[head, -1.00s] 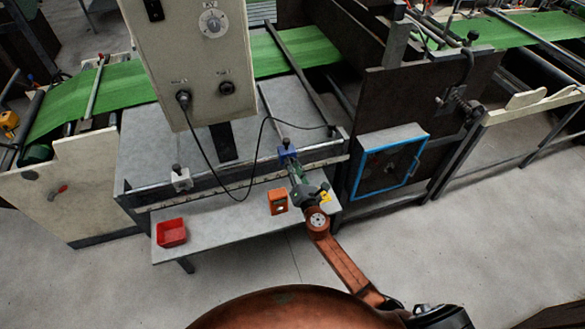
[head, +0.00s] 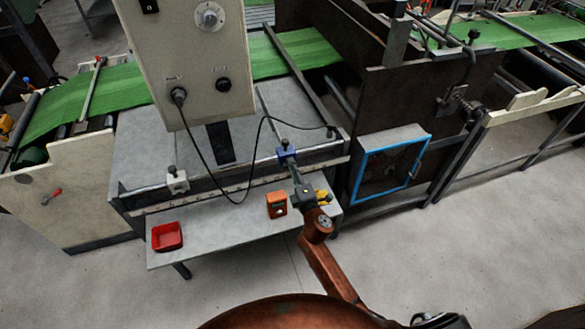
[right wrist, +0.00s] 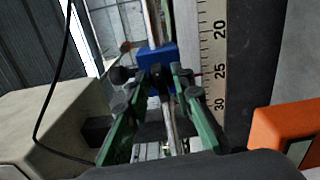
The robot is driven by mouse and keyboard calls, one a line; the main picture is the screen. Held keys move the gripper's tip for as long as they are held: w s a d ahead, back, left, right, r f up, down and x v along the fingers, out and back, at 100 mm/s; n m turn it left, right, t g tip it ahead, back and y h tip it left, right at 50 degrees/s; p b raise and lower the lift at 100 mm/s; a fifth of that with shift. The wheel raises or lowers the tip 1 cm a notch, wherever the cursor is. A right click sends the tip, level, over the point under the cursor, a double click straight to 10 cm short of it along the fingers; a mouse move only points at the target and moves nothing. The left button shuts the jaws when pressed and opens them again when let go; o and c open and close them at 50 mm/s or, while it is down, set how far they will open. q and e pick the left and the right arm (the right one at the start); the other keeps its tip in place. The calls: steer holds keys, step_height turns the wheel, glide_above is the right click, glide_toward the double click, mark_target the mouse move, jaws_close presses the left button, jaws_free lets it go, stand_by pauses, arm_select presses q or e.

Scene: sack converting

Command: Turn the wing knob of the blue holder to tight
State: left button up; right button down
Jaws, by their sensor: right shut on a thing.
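The blue holder (head: 287,156) sits on the rail at the front of the machine, with a black knob on its top. It also shows in the right wrist view (right wrist: 158,56). My right gripper (head: 291,171) reaches up to the front of the holder. In the right wrist view, its green fingers (right wrist: 157,80) are shut on the dark wing knob (right wrist: 157,73) just in front of the blue body. The fingers hide much of the knob, so its exact angle is hard to tell. My left gripper is not in view.
A white holder (head: 177,181) sits farther left on the rail. An orange device (head: 277,205), a red tray (head: 168,237) and a yellow item (head: 323,197) are on the shelf below. A black cable (head: 236,201) hangs left of the blue holder. A scale (right wrist: 217,60) runs beside it.

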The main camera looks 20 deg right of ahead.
steer(key=shift+m, duration=0.6)
steer(key=shift+f, duration=0.1)
steer(key=c, duration=2)
jaws_free()
steer(key=s, duration=1.2)
steer(key=shift+d, duration=0.25)
